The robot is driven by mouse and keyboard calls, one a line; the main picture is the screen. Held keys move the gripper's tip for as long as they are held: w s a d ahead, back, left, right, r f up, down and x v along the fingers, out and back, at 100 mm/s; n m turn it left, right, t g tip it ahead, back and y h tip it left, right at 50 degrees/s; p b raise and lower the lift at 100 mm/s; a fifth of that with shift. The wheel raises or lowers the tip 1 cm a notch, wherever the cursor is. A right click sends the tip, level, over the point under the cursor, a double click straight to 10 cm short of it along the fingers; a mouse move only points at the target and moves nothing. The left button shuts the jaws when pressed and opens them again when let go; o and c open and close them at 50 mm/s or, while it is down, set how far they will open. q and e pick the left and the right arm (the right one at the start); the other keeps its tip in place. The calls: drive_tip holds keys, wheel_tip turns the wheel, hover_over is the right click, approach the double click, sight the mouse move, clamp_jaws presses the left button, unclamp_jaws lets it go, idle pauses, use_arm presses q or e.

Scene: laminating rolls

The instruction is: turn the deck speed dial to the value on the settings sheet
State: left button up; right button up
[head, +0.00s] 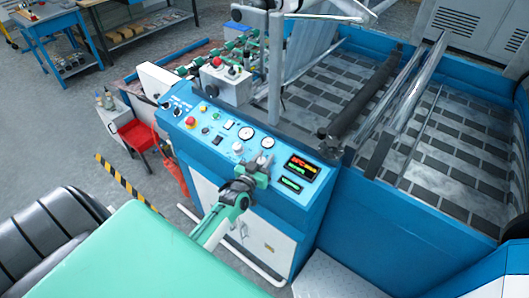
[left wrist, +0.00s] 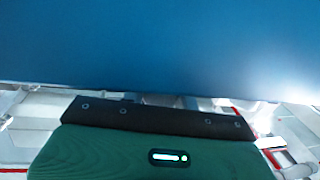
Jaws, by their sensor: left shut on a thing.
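The blue control panel (head: 200,139) stands in the middle of the head view, with knobs, buttons and gauges on its sloped top. My left gripper (head: 261,164) is at the panel's lower right part, beside the displays, and is shut on a small knob there, which looks like the speed dial. The gripper hides most of that dial, and its pointer and scale cannot be read. In the left wrist view the green gripper body (left wrist: 165,155) is close to a blue surface (left wrist: 160,50); the fingertips do not show. No settings sheet can be made out. My right gripper is not in view.
Two round gauges (head: 246,132), a pale knob (head: 238,147), a red button (head: 190,121) and two lit displays (head: 301,166) share the panel. A dark roller (head: 365,103) and the machine bed lie to the right.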

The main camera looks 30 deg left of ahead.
use_arm(q)
drive_tip(key=shift+a+n+y+p, duration=0.1)
drive_tip(key=shift+n+y+p, duration=0.85)
drive_tip(key=shift+y, duration=0.25)
drive_tip(key=shift+g, duration=0.3)
drive_tip(key=o, duration=1)
drive_tip(key=shift+b+v, duration=2.15)
drive_tip(key=shift+v, duration=4.8)
